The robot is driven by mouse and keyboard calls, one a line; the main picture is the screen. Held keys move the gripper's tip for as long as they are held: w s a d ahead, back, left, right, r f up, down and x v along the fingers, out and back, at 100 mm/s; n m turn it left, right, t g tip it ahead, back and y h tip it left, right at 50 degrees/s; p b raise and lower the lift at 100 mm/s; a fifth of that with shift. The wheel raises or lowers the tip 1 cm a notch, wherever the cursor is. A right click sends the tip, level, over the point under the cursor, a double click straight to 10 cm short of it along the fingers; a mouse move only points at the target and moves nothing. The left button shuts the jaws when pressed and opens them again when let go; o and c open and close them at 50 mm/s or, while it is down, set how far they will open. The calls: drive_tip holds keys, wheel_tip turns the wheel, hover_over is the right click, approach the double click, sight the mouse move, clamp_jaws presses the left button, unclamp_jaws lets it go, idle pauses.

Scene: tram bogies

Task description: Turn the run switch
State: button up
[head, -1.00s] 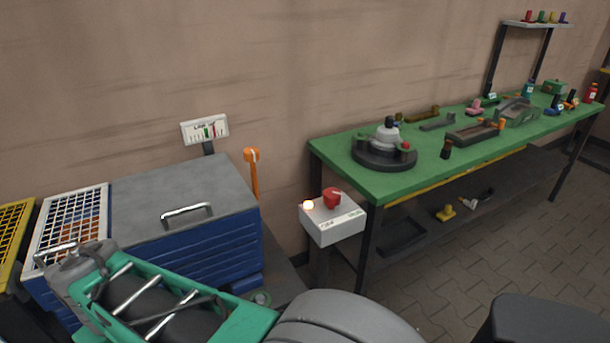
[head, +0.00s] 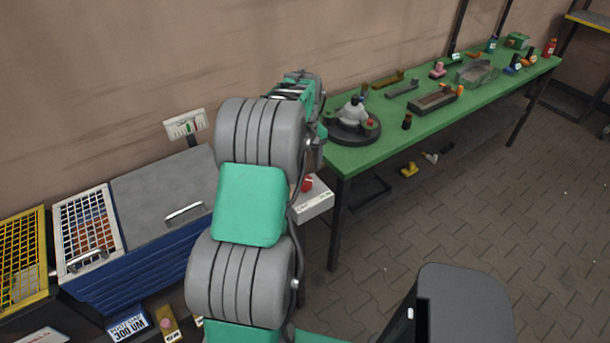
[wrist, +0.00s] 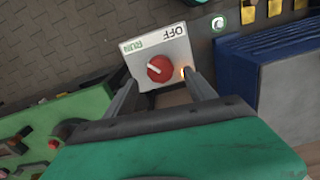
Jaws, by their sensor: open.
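The run switch is a red knob (wrist: 159,69) with a white mark, on a white box (wrist: 178,48) lettered OFF and RUN. In the wrist view the mark is a short slanted line, and I cannot tell which word it points to. A lamp glows orange beside the knob, by the right finger. My gripper (wrist: 160,80) is open, its two fingers on either side of the knob with gaps, apparently above it. In the head view my arm partly hides the box (head: 313,205) and the knob (head: 307,185); the fingertips are not clearly visible there.
A green workbench (head: 390,135) with several parts stands right of the box. A blue chest with a grey lid (head: 165,190) stands to the left, beside a white-grid bin (head: 88,228) and a yellow-grid bin (head: 22,255). Open paved floor (head: 480,210) lies in front of the bench.

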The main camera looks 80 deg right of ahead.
sight(305, 180)
wheel_tip(305, 180, down, 5)
drive_tip(key=shift+f+p, duration=0.2)
drive_tip(key=shift+p, duration=0.25)
drive_tip(key=c, duration=1.4)
